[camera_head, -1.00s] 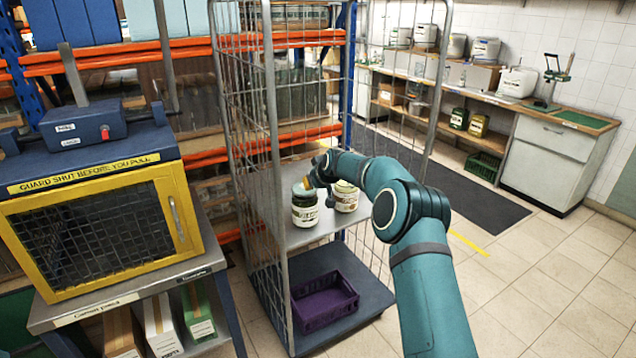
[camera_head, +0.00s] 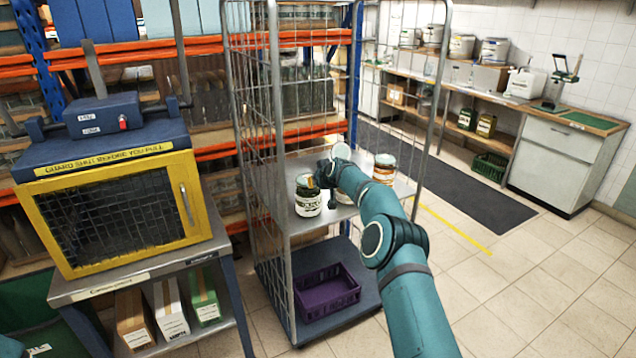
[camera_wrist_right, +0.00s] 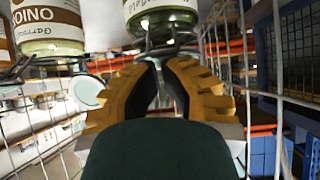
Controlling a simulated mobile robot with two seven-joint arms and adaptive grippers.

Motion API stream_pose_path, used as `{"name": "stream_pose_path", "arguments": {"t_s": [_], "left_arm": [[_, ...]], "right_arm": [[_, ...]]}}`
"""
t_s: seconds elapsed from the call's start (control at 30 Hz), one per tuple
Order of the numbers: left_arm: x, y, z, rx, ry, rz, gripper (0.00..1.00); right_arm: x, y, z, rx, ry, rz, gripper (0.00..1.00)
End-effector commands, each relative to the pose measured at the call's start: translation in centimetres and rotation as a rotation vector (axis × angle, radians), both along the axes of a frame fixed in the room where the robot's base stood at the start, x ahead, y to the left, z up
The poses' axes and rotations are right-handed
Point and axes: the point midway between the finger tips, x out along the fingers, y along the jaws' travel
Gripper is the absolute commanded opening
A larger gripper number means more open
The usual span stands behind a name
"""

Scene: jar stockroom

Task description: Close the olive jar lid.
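A dark glass jar with a pale label (camera_head: 308,205), which looks like the olive jar, stands upright on the cage shelf. My right gripper (camera_head: 316,181) is at the upper right of this jar; contact is unclear. In the right wrist view, the ridged yellow fingers (camera_wrist_right: 160,62) converge at their tips and hold nothing visible. A jar with a pale label (camera_wrist_right: 158,8) and a wire clip shows just beyond the tips. My left gripper is out of view.
An orange-brown jar (camera_head: 384,168) stands farther right on the shelf (camera_head: 300,224). Another jar (camera_head: 343,198) is mostly hidden by my arm. The cage's wire side (camera_head: 257,150) stands left of the jars. A purple crate (camera_head: 327,291) sits on the deck below.

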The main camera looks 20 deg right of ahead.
Motion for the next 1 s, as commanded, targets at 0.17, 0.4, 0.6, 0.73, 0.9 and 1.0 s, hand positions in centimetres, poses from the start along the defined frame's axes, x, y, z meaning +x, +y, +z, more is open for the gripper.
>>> {"name": "stream_pose_path", "arguments": {"t_s": [0.17,0.4,0.6,0.73,0.9,1.0], "left_arm": [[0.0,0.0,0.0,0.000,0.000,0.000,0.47],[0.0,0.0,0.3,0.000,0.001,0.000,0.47],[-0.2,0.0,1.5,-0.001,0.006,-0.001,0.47],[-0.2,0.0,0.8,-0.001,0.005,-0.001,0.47],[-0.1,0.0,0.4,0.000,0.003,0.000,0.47],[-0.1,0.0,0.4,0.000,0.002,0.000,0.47]], "right_arm": [[0.0,0.0,0.0,0.000,0.000,0.000,0.00],[-0.1,0.0,1.0,-0.001,-0.002,0.000,0.00],[-0.5,0.4,4.6,-0.002,-0.002,0.001,0.00],[-1.4,0.2,3.2,0.000,0.002,0.000,0.00],[-2.7,0.3,2.3,0.001,0.002,0.001,0.00],[-3.7,0.2,1.5,0.001,0.003,0.000,0.00]]}}
